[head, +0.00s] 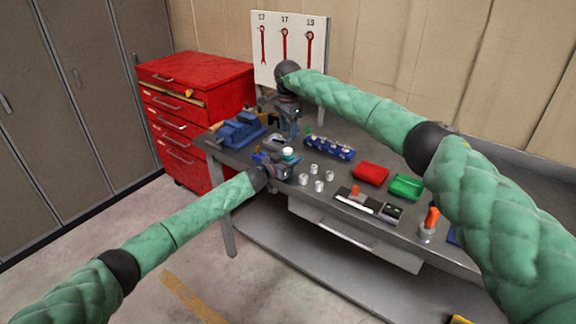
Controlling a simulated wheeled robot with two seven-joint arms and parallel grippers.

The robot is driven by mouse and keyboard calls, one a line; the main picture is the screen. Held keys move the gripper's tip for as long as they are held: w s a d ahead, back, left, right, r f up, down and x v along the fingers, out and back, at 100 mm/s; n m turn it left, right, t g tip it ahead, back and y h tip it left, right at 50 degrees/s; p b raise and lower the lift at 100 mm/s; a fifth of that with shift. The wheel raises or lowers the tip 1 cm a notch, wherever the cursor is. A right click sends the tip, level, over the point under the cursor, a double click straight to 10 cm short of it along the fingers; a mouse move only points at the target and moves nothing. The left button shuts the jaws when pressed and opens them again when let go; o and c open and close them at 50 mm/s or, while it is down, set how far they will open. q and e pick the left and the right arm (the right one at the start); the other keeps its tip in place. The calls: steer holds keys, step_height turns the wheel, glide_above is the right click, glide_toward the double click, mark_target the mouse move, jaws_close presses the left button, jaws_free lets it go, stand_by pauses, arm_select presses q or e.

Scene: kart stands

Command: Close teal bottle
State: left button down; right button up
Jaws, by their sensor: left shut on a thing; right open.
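The teal bottle (290,158), small with a whitish top, stands near the left end of the grey workbench. My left gripper (284,160) is low over the bench and shut on the bottle, partly hiding it. Whether the whitish top is a cap or the bottle's mouth is too small to tell. My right gripper (288,132) is open and points down behind and above the bottle, apart from it. No cap can be made out between its fingers.
A blue vise (237,130) stands at the bench's left corner. A blue socket holder (329,148), several metal cylinders (318,186), a red bin (370,173) and a green bin (406,187) lie right. A wrench board (290,45) stands behind, a red tool cabinet (215,75) left.

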steer(key=shift+r+m, duration=0.15)
steer(key=shift+m, duration=0.9)
steer(key=shift+r+m, duration=0.15)
steer(key=shift+m, duration=0.9)
arm_select(q)
steer(key=c, duration=0.7)
jaws_free()
steer(key=shift+c, duration=0.2)
steer(key=b+v, duration=0.1)
steer(key=v, duration=0.5)
steer(key=shift+a+f+b, duration=0.1)
steer(key=shift+b, duration=0.3)
arm_select(e)
steer(key=shift+f, duration=0.9)
arm_select(q)
steer(key=shift+v, duration=0.8)
arm_select(e)
steer(key=shift+f, duration=0.15)
